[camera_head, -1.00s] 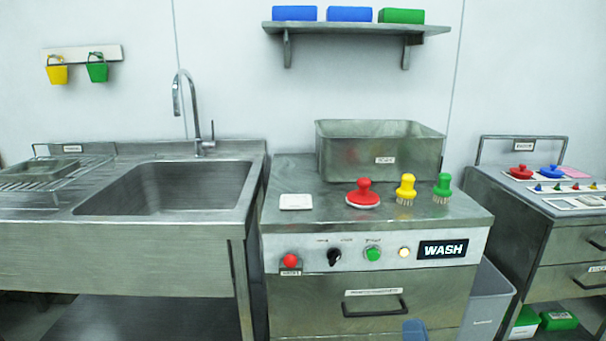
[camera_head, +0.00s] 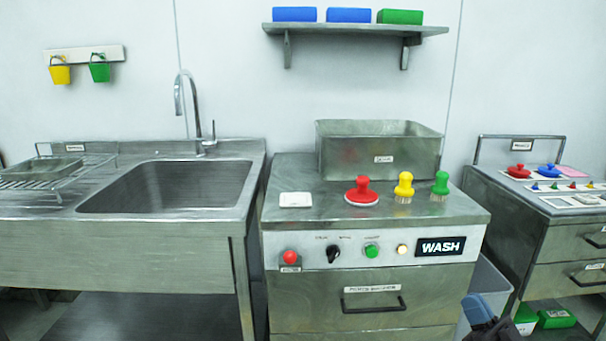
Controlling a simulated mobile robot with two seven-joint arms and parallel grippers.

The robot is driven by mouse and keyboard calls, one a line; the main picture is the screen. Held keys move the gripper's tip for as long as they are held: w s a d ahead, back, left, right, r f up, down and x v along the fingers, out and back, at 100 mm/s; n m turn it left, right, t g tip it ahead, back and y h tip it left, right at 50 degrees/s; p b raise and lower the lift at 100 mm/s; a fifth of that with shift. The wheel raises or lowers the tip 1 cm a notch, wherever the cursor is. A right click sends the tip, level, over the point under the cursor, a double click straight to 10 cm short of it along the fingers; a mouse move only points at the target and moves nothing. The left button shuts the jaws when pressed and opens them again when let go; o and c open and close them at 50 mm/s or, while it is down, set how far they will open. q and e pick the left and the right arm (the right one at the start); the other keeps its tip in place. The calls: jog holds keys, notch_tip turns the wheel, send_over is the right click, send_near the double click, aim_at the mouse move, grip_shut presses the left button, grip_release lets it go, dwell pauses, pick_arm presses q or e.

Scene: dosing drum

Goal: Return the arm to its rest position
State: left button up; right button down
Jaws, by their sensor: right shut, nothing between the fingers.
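My right gripper (camera_head: 478,308) shows at the bottom edge of the head view, right of centre. Its blue tip and dark body stand in front of the grey bin and the lower right of the wash cabinet. It is shut and holds nothing. The rest of my right arm is below the picture. My left gripper is not in view.
The wash cabinet (camera_head: 350,250) carries a metal basin (camera_head: 380,155), a red scrubber (camera_head: 362,192), a yellow brush (camera_head: 403,187) and a green brush (camera_head: 440,185).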

jog(key=s+f+g+h, duration=0.7)
jog(key=s+f, duration=0.9)
jog(key=s, duration=0.1)
jog(key=s+d+f+n+g+h, duration=0.1)
jog(key=s+f+g+h, duration=0.15)
jog(key=s, duration=0.85)
jog(key=s+f+n+g+h, duration=0.15)
jog(key=s+g, duration=0.25)
jog(key=s, duration=0.6)
jog(key=shift+a+f+m+h, duration=0.6)
jog(key=shift+a+m+h, duration=0.3)
jog(key=shift+a+m, duration=2.2)
pick_arm(q)
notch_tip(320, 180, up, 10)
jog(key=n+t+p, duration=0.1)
jog(key=p, duration=1.1)
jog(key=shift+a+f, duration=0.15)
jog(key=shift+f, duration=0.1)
pick_arm(e)
notch_tip(320, 180, up, 10)
jog(key=t, duration=0.2)
jog(key=shift+w+f, duration=0.2)
jog(key=shift+w, duration=0.15)
